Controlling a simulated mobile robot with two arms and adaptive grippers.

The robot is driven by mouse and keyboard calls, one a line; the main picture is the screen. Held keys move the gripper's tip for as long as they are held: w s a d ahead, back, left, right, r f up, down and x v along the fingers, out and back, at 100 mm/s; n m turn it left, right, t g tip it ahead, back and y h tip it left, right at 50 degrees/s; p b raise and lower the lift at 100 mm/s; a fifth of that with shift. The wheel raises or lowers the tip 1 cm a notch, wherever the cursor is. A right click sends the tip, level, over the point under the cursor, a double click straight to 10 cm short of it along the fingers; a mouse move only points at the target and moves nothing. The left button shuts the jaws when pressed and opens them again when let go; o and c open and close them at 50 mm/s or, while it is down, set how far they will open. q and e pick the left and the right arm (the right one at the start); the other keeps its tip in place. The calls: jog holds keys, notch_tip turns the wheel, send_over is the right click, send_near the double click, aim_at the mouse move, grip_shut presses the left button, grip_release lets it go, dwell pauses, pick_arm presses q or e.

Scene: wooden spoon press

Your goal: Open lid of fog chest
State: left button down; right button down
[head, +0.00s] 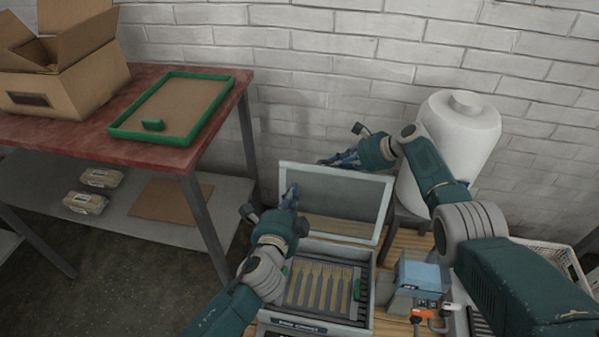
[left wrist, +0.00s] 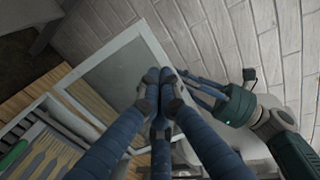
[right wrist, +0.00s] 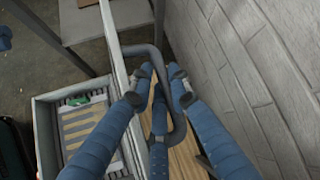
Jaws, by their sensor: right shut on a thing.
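The fog chest (head: 366,309) is a light box with its pale-framed lid (head: 345,187) standing raised at the back. Wooden utensils (head: 320,286) lie on a rack inside. My right gripper (head: 341,160) is at the lid's top edge. In the right wrist view, my right gripper (right wrist: 160,75) is shut on the dark looped lid handle (right wrist: 176,128). My left gripper (head: 291,192) is at the lid's left side, in front of it. In the left wrist view, the left gripper's (left wrist: 160,77) fingertips are close together with nothing visible between them.
A white tank (head: 455,135) stands right of the lid, and a small blue-topped device (head: 420,277) sits right of the chest. A red table (head: 90,138) at left holds a green-rimmed tray (head: 215,109) and a cardboard box (head: 75,85). The brick wall (head: 320,60) is behind.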

aim_at(302, 166)
pick_arm(q)
jog(key=x, duration=1)
jog(key=shift+f, duration=0.1)
pick_arm(e)
jog(key=shift+w, duration=0.25)
pick_arm(q)
jog(key=shift+w, duration=0.15)
